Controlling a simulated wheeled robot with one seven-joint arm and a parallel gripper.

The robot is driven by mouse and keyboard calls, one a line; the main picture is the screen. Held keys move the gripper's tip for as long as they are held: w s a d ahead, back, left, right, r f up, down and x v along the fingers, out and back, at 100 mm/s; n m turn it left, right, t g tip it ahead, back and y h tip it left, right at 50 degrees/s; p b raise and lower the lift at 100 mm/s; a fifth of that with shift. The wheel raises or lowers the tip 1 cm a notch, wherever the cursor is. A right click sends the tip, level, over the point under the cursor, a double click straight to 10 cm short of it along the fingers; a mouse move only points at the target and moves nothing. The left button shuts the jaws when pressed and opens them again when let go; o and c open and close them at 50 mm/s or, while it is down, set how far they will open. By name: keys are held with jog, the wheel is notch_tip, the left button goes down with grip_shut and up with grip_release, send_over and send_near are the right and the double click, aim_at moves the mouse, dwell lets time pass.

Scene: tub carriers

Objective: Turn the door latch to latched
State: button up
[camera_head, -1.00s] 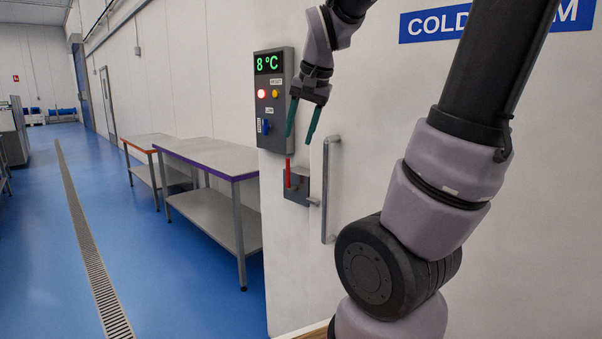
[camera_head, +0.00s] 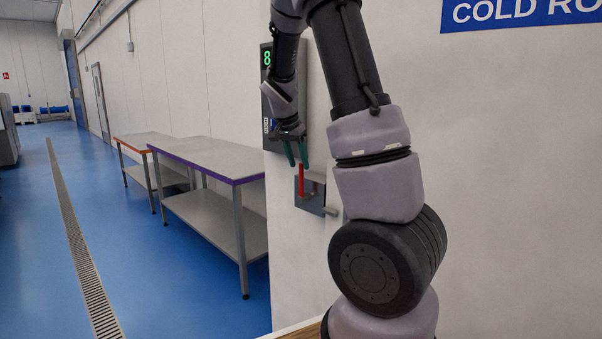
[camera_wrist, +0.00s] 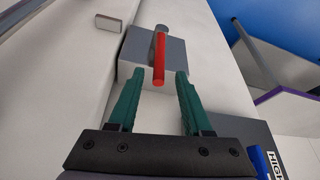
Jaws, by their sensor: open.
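The door latch is a red lever (camera_head: 301,181) on a grey plate (camera_head: 314,203) fixed to the white cold-room wall. In the head view the lever stands upright, its free end up. It also shows in the wrist view as a red bar (camera_wrist: 159,62) on its grey plate (camera_wrist: 133,62). My gripper (camera_head: 297,163) is open, its green fingers pointing down just above the lever's top. In the wrist view the lever's free end lies between the lines of the two fingertips (camera_wrist: 159,78). I cannot tell whether either finger touches it.
A dark control panel (camera_head: 268,107) with a green display is on the wall behind my gripper, partly hidden. A small peg (camera_head: 330,210) sticks out right of the plate. My arm hides most of the door handle. Metal tables (camera_head: 212,155) stand left; blue floor (camera_head: 160,290) there is clear.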

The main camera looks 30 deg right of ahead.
aim_at(300, 166)
jog(key=shift+x, duration=2.25)
grip_shut()
